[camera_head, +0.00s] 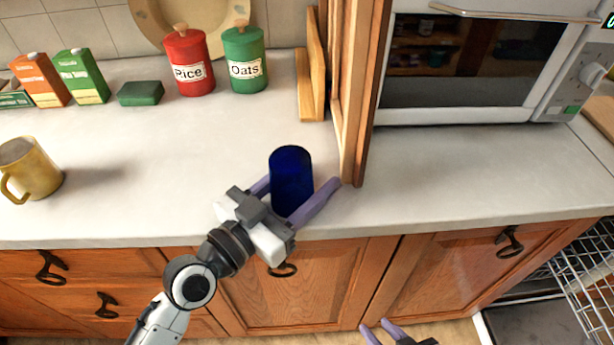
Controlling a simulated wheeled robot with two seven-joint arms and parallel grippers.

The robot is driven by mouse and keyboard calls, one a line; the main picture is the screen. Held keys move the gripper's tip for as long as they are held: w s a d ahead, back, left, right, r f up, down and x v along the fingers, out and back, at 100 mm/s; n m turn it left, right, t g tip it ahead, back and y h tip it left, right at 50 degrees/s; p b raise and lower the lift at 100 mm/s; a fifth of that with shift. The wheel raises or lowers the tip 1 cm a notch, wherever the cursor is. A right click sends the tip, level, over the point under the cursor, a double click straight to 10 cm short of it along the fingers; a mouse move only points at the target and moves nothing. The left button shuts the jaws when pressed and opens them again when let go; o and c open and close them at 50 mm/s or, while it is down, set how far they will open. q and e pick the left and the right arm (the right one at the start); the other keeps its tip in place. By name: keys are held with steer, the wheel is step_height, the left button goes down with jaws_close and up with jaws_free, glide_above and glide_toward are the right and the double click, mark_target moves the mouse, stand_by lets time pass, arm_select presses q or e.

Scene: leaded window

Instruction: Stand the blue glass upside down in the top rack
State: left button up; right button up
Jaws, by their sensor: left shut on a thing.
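The blue glass (291,178) is at the front edge of the counter, in the middle of the view. My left gripper (295,192) has its two purple fingers on either side of the glass and is shut on it. Whether the glass touches the counter I cannot tell. My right gripper (381,331) shows only in part at the bottom edge, low in front of the cabinets, with two purple fingertips a little apart and nothing seen between them. A wire rack (588,268) shows in part at the right edge, above the open dishwasher door (520,325).
A wooden panel (357,100) stands upright just right of the glass. A microwave (460,65) is beyond it. A yellow mug (30,170) is at the left; canisters (190,62), cartons (82,76) and a green block (140,93) line the back. Counter (150,165) between is clear.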

arm_select(q)
steer(key=shift+f, duration=0.25)
